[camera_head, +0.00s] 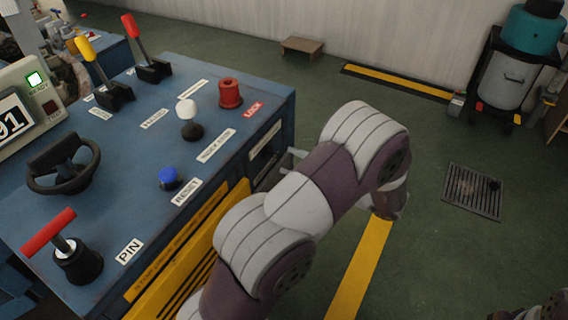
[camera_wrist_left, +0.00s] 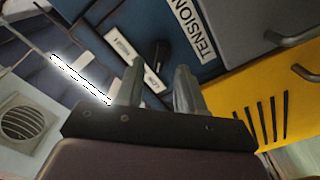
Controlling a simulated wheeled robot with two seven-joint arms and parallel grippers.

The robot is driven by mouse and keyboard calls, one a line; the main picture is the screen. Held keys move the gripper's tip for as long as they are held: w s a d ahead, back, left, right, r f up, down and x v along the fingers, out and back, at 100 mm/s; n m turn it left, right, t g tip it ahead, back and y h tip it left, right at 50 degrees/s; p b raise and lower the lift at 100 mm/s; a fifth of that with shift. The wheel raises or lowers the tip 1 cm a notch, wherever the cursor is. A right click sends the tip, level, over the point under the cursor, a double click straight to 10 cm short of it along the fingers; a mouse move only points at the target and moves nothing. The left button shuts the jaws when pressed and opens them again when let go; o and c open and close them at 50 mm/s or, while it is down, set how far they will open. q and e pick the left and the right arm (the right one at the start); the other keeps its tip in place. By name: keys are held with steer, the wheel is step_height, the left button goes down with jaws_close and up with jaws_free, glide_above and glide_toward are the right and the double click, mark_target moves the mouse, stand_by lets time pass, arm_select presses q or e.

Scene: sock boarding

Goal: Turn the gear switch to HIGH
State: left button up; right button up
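The gear switch looks to be the small black lever (camera_wrist_left: 159,51) on the blue panel in the left wrist view. Small white labels (camera_wrist_left: 122,48) flank it; their text is too small to read surely, so I cannot tell its setting. My left gripper (camera_wrist_left: 158,68) is open, its two grey fingers apart, with the lever seen between the fingertips. Gaps show on both sides of the lever; I cannot tell the remaining distance. In the head view my left arm hides most of the machine's front face and the switch. My right gripper is out of view.
The blue console (camera_head: 120,190) carries a red T-handle (camera_head: 49,233), a black wheel (camera_head: 65,166), a blue button (camera_head: 169,179), a white knob (camera_head: 187,110) and a red button (camera_head: 230,93). A TENSION label (camera_wrist_left: 194,28) and yellow panel (camera_wrist_left: 265,100) lie close to the left gripper.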

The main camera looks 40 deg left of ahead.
mark_target(277, 156)
arm_select(q)
steer(key=a, duration=0.3)
steer(key=shift+s+a, duration=0.1)
steer(key=shift+s, duration=0.1)
steer(key=shift+c, duration=0.3)
jaws_close()
steer(key=shift+r+p, duration=0.15)
steer(key=shift+p, duration=0.15)
steer(key=m+p, duration=1)
steer(key=p, duration=0.3)
steer(key=shift+r+p, duration=0.1)
steer(key=shift+p, duration=0.25)
steer(key=m+p, duration=0.2)
steer(key=m, duration=0.1)
steer(key=shift+m, duration=0.3)
steer(key=shift+f+m+p, duration=0.15)
steer(key=shift+m+p, duration=0.45)
steer(key=shift+m, duration=0.4)
steer(key=shift+f+m+p, duration=0.1)
steer(key=shift+m+p, duration=0.45)
steer(key=shift+m, duration=0.75)
